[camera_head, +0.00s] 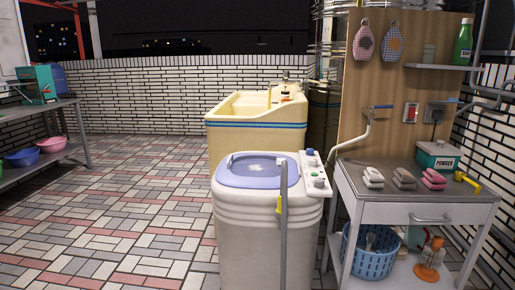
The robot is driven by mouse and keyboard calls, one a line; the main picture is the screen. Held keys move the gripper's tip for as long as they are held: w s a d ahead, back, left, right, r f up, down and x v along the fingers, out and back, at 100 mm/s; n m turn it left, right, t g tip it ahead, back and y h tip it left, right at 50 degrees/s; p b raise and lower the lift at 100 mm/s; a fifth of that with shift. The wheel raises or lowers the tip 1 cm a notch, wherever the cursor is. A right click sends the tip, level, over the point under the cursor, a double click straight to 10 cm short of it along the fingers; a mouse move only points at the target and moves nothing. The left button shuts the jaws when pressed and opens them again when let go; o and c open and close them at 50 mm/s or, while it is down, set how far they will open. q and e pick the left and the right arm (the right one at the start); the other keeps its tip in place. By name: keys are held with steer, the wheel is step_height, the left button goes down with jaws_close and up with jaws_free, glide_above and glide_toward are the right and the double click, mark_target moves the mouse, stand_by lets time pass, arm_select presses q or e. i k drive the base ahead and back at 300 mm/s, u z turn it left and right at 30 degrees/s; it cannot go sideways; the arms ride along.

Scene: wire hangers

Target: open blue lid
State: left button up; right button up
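The blue lid (258,171) lies shut on top of a white ribbed washing machine (262,240) near the bottom middle of the head view. A pale mark shows near the lid's centre. A grey hose (283,220) with a yellow part stands in front of the machine and overlaps the lid's right side. The control panel (315,172) with knobs is to the right of the lid. Neither of my grippers shows in this view.
A yellow sink (250,135) stands behind the machine. A metal table (415,205) with folded cloths and a powder box (438,156) is close on the right, with a blue basket (370,258) below. Shelves (45,108) with basins stand at left. The tiled floor (120,215) at left is clear.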

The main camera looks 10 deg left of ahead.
mark_target(223, 175)
steer(key=u, duration=0.45)
steer(key=i, duration=0.9)
steer(key=u, duration=0.7)
